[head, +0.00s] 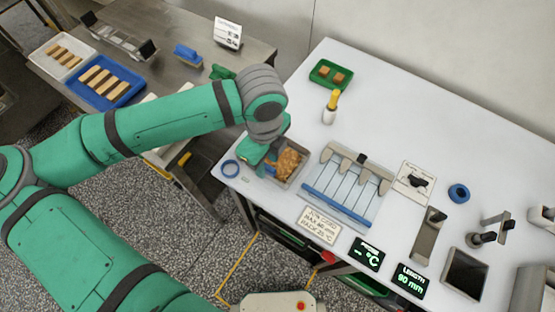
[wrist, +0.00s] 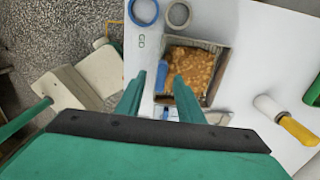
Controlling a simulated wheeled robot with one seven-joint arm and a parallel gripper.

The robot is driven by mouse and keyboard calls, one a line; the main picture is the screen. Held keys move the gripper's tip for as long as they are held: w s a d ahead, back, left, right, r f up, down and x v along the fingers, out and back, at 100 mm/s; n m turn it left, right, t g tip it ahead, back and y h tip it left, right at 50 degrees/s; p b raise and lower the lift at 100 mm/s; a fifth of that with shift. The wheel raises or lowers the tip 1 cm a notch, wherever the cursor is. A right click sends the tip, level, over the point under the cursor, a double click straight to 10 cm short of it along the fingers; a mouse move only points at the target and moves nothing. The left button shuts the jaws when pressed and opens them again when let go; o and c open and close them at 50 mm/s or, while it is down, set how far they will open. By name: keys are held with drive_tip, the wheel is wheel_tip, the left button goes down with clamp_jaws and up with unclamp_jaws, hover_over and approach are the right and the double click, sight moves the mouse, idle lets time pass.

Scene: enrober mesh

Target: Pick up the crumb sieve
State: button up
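A metal pan of orange-brown crumbs (head: 291,166) stands at the left end of the white table; it also shows in the wrist view (wrist: 192,72). A blue handle (wrist: 162,76) at the pan's left side looks like that of the crumb sieve. The sieve's mesh cannot be told apart from the crumbs. My gripper (wrist: 159,77) is open, its two green fingers apart on either side of the blue handle as seen from the wrist. In the head view my gripper (head: 259,160) is over the pan's left edge and partly hides it. Contact with the handle cannot be told.
A blue ring (head: 230,168) lies left of the pan. A wire-cutting frame (head: 342,190) stands close on the right. A white pot with a yellow handle (head: 330,107) and a green tray (head: 331,74) are behind. A metal table (head: 190,35) holds trays at the back left.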

drive_tip(key=shift+f, duration=1.45)
drive_tip(key=shift+c, duration=0.3)
clamp_jaws()
